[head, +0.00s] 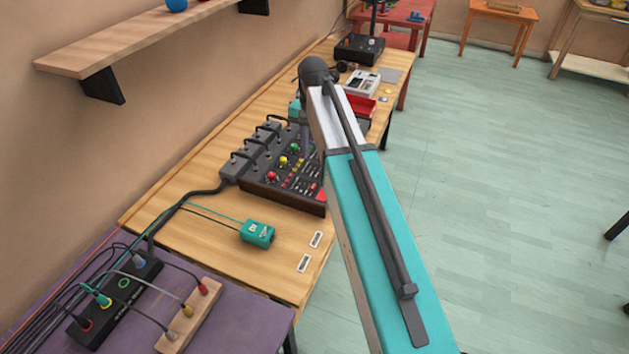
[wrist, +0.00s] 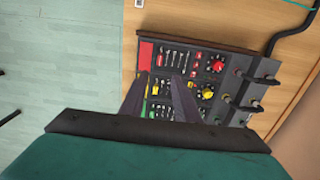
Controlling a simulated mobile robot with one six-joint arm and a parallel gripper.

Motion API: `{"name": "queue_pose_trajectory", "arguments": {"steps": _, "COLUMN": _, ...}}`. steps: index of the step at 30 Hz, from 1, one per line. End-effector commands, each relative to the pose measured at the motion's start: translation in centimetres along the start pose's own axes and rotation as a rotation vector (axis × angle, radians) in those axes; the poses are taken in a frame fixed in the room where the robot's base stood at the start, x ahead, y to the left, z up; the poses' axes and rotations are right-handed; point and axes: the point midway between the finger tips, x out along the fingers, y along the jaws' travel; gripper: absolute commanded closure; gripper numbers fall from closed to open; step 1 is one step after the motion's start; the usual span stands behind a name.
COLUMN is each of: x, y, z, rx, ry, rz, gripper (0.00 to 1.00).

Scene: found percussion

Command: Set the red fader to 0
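The dark mixer (head: 258,188) stands on the wooden table in the head view, with red, yellow and green knobs and rows of small controls. In the wrist view the mixer (wrist: 226,50) lies below my gripper (wrist: 159,76). Its two purple-grey fingers are apart with nothing seen between them, over the side with the small controls. A red patch (wrist: 146,54) lies by the left fingertip, and a red knob (wrist: 217,65) is to the right. I cannot tell which small control is the red fader, or its setting; the fingers cover part of the panel. My arm hides part of the mixer in the head view.
Cables (wrist: 273,45) and plugs run along the mixer's wall side. A teal box (head: 257,233) sits on the table in front of it, and a power strip (head: 118,303) on the purple table. A wooden shelf (head: 150,38) juts from the wall.

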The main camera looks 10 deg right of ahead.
Motion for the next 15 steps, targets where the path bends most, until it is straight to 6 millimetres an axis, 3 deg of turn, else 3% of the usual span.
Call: {"name": "queue_pose_trajectory", "arguments": {"steps": 15, "x": 4.9, "y": 0.1, "z": 0.0, "rx": 0.002, "ry": -0.002, "rz": 0.001, "gripper": 0.71}}
